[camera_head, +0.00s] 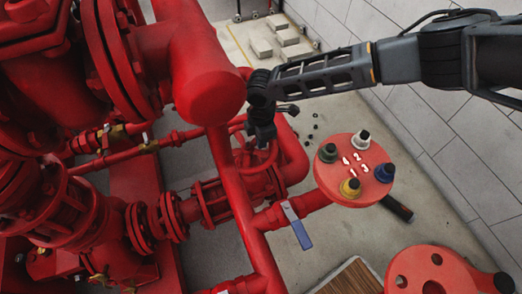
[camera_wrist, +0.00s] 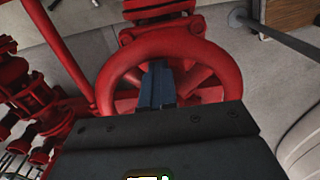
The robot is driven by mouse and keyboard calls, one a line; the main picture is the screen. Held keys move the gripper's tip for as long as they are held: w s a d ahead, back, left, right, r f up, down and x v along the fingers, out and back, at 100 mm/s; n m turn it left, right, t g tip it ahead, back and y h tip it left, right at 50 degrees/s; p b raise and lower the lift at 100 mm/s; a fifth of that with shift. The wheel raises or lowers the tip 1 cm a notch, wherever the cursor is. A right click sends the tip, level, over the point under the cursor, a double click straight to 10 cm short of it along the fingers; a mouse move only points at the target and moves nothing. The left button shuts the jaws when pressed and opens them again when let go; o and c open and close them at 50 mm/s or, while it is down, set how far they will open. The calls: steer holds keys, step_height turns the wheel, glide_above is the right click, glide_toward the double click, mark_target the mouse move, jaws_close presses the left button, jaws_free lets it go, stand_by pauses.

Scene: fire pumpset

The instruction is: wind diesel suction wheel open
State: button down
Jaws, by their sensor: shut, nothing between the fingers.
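The red suction handwheel (camera_wrist: 222,62) fills the middle of the wrist view, with a thick round rim and spokes. In the head view the wheel (camera_head: 268,163) stands in the middle, partly hidden by my gripper (camera_head: 264,140). In the wrist view my gripper (camera_wrist: 157,72) is shut, with its dark fingers together over the wheel's opening, inside the rim outline. Nothing is held between the fingers. I cannot tell whether they touch a spoke or the rim. The lower part of the wheel is hidden by the gripper body.
A round red plate (camera_head: 345,185) with coloured knobs lies right of the wheel. A blue lever (camera_head: 298,226) sits on the pipe below. Large red pipes (camera_head: 205,85) crowd the left. A tiled wall (camera_head: 440,120) stands at the right, with open floor between.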

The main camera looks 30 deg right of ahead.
mark_target(246, 162)
steer(key=shift+w+f+b, duration=0.15)
steer(key=shift+w+b, duration=0.5)
steer(key=shift+w, duration=0.45)
steer(key=w+a+b, duration=0.1)
steer(key=a, duration=0.1)
steer(key=w+a+b, duration=0.1)
steer(key=w, duration=0.1)
steer(key=shift+a, duration=0.4)
steer(key=s+a+p, duration=0.1)
steer(key=a, duration=0.2)
steer(key=s+a+p, duration=0.1)
steer(key=a, duration=0.1)
steer(key=shift+s+r+p, duration=0.3)
steer(key=shift+r, duration=0.05)
steer(key=shift+s+a+p, duration=0.15)
steer(key=shift+s+p, duration=0.15)
steer(key=shift+s, duration=0.05)
steer(key=s+p, duration=0.1)
steer(key=s+d+p, duration=0.1)
steer(key=s, duration=0.1)
steer(key=s+p, duration=0.2)
steer(key=shift+s+d, duration=0.1)
steer(key=shift+d, duration=0.25)
steer(key=d, duration=0.5)
steer(key=shift+s+f, duration=0.1)
steer(key=shift+f, duration=0.15)
steer(key=shift+s+a+r, duration=0.15)
steer(key=shift+s+a, duration=0.05)
steer(key=shift+a, duration=0.2)
